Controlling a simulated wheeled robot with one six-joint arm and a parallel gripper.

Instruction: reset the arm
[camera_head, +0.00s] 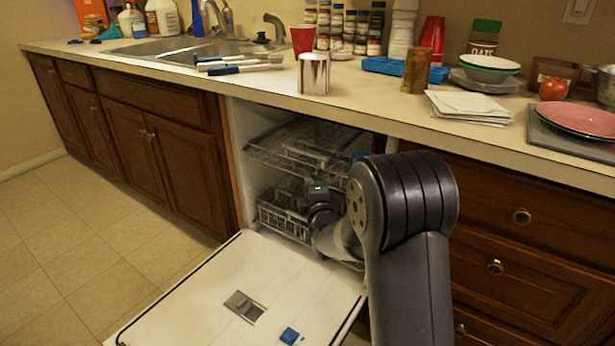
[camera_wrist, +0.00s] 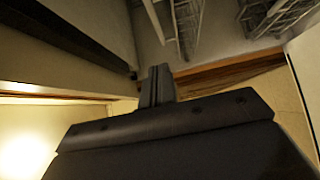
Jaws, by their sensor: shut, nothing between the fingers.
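My gripper (camera_wrist: 158,72) shows in the wrist view with its fingers together and nothing between them. In the head view my arm reaches forward and bends down to the open dishwasher, and its end is among the racks, where the fingers are hard to make out. The dishwasher door (camera_head: 240,290) is folded down flat. The upper rack (camera_head: 300,148) and lower rack (camera_head: 284,220) sit inside the cavity. In the wrist view, rack wires (camera_wrist: 185,25) show just beyond the fingertips.
The counter (camera_head: 380,107) above carries a silver can (camera_head: 313,73), a red cup (camera_head: 302,40), a blue tray (camera_head: 400,68), napkins (camera_head: 468,107) and plates (camera_head: 580,118). Wooden drawers (camera_head: 530,260) stand right of the dishwasher. Open tiled floor (camera_head: 60,240) lies to the left.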

